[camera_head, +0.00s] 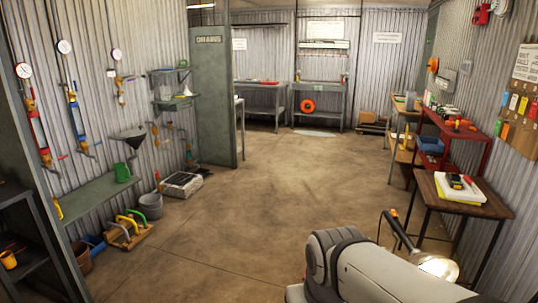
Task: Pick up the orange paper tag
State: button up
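Several small coloured tags hang on a brown board (518,122) on the right wall, in green, yellow and orange tones. My pale arm reaches in at the bottom right. My gripper does not show, so its state is hidden.
A wooden-topped table (432,190) with a white and yellow item (458,187) stands below the board. A red shelf unit (466,142) stands behind it. A lit lamp (438,266) is near my arm. The middle floor (270,200) is clear.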

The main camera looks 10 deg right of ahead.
aim_at(505, 129)
jog(key=u, duration=0.05)
jog(key=i, duration=5.05)
jog(key=z, duration=3)
jog(key=i, duration=2.9)
jog(key=z, duration=0.05)
